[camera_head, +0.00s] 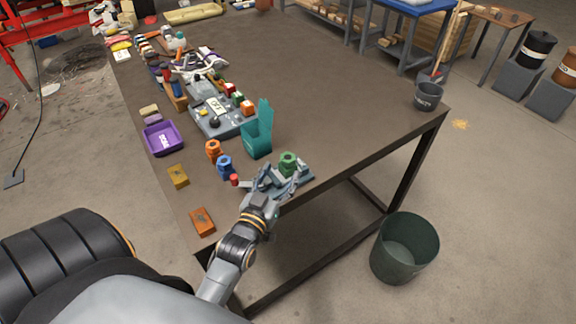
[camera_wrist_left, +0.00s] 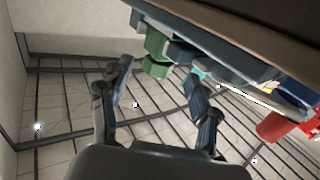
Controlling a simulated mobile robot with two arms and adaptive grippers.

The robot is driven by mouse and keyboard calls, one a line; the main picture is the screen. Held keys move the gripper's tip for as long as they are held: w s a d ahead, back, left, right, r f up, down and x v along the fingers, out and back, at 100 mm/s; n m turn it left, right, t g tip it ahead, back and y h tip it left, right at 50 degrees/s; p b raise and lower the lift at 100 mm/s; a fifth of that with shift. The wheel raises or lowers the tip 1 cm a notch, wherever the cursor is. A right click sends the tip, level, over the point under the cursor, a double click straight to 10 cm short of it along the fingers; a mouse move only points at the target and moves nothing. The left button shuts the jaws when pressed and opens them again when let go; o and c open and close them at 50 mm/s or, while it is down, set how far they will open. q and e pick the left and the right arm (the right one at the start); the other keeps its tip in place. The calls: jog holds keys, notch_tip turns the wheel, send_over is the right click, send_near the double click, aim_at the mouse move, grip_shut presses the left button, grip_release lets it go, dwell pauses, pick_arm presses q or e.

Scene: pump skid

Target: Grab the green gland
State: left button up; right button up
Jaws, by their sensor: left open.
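The green gland (camera_head: 288,161) stands near the front edge of the table, just beyond my left gripper (camera_head: 276,181). In the left wrist view the green gland (camera_wrist_left: 155,46) is past the fingertips, roughly in line with the gap between them. My left gripper (camera_wrist_left: 160,80) is open, with nothing between its fingers. I cannot tell whether a finger touches the gland. Its lower part is partly hidden by grey-blue parts around it in the head view. My right gripper is not in view.
An orange gland (camera_head: 213,149), a blue gland (camera_head: 225,166) and a small red part (camera_head: 234,180) stand left of the gripper. A teal open box (camera_head: 257,138) is behind. A purple bin (camera_head: 163,138) lies farther left. The table's right half (camera_head: 340,95) is mostly clear.

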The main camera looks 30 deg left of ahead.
aim_at(285, 166)
pick_arm(q)
jog(key=shift+w+a+r, duration=0.1)
jog(key=shift+w+r, duration=0.05)
jog(key=shift+w, duration=0.4)
jog(key=w, duration=0.1)
jog(key=w+p, duration=0.1)
jog(key=w, duration=0.1)
jog(key=shift+w+a, duration=0.3)
jog(key=shift+a, duration=0.05)
jog(key=shift+w+a, duration=0.1)
jog(key=shift+w, duration=0.3)
jog(key=shift+s, duration=0.1)
jog(key=shift+c, duration=0.2)
jog(key=c, duration=0.7)
grip_shut()
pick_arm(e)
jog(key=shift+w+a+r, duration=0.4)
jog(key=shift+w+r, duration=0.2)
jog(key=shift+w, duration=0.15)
